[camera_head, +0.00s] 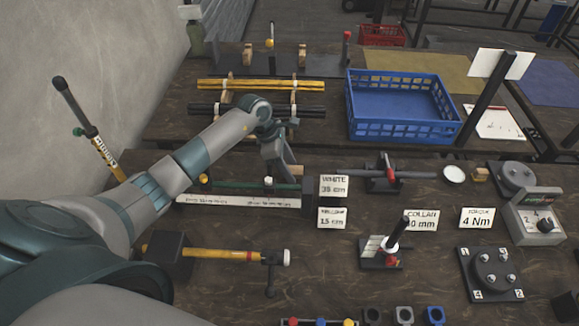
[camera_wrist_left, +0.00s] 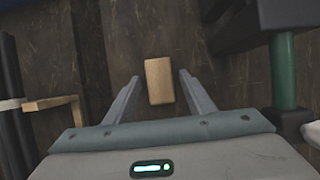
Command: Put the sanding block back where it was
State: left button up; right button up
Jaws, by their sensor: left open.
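A small tan block (camera_wrist_left: 159,81), which looks like the sanding block, lies on the dark wooden table in the left wrist view. My left gripper (camera_wrist_left: 160,78) is open, with one finger on each side of the block and a visible gap to each. I cannot tell its height above the block.
A dark stand with a green rod (camera_wrist_left: 283,75) is close on the right in the wrist view; a wooden bracket (camera_wrist_left: 50,103) is at left.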

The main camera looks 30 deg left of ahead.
pick_arm(q)
jog(key=shift+r, duration=0.2)
jog(key=shift+a+r, duration=0.15)
jog(key=shift+r, duration=0.1)
jog(key=b+v, duration=0.3)
jog(key=v, duration=0.8)
jog(key=shift+s+r, duration=0.1)
